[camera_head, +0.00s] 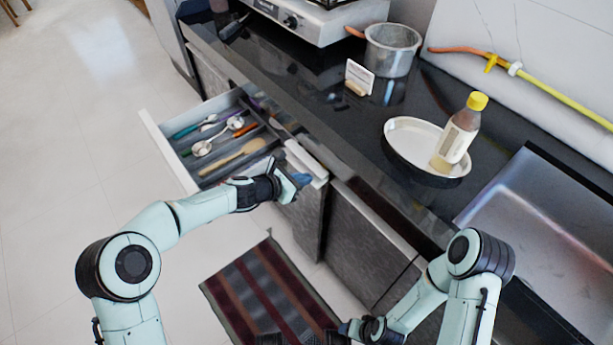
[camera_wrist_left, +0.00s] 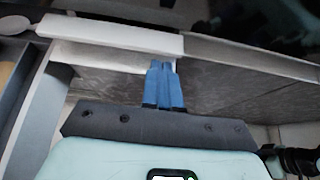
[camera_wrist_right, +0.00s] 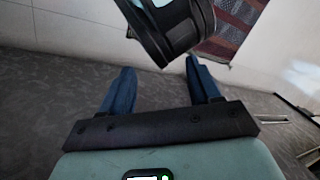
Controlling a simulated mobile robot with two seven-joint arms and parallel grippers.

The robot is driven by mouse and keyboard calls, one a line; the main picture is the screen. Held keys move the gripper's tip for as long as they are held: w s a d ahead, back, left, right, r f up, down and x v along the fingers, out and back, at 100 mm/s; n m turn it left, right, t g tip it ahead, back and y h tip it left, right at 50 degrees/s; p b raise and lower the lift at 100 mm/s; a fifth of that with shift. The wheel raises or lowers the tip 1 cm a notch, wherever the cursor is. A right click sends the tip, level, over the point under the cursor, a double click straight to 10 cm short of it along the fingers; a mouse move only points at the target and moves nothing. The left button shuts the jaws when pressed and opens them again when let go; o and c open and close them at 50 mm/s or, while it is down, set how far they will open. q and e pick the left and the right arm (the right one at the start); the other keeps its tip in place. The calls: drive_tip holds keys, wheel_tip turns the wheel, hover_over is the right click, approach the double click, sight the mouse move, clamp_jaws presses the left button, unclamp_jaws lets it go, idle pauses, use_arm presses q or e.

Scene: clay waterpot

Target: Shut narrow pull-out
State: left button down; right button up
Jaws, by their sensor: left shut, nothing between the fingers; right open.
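The narrow pull-out (camera_head: 307,160) shows as a white-topped front that stands out a little from the counter, just right of the open cutlery drawer. In the left wrist view its pale top edge (camera_wrist_left: 110,33) runs across the upper left. My left gripper (camera_head: 302,180) is at this front, its blue fingers shut together with nothing between them. In the left wrist view the fingertips (camera_wrist_left: 162,64) are close below the pale edge; whether they touch it I cannot tell. My right gripper (camera_wrist_right: 158,78) is open and empty, low in front of the cabinets.
A cutlery drawer (camera_head: 160,138) with utensils stands open at left. On the dark counter are a tray (camera_head: 398,150), a yellow-capped bottle (camera_head: 460,135), a pot (camera_head: 392,48) and a stove (camera_head: 310,20). A striped mat (camera_head: 265,290) lies on the floor. Floor at left is clear.

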use_arm(q)
drive_tip(key=shift+w+d, duration=0.45)
drive_tip(key=shift+d, duration=0.1)
use_arm(e)
drive_tip(key=shift+s+a+r, duration=0.1)
drive_tip(key=shift+s, duration=0.1)
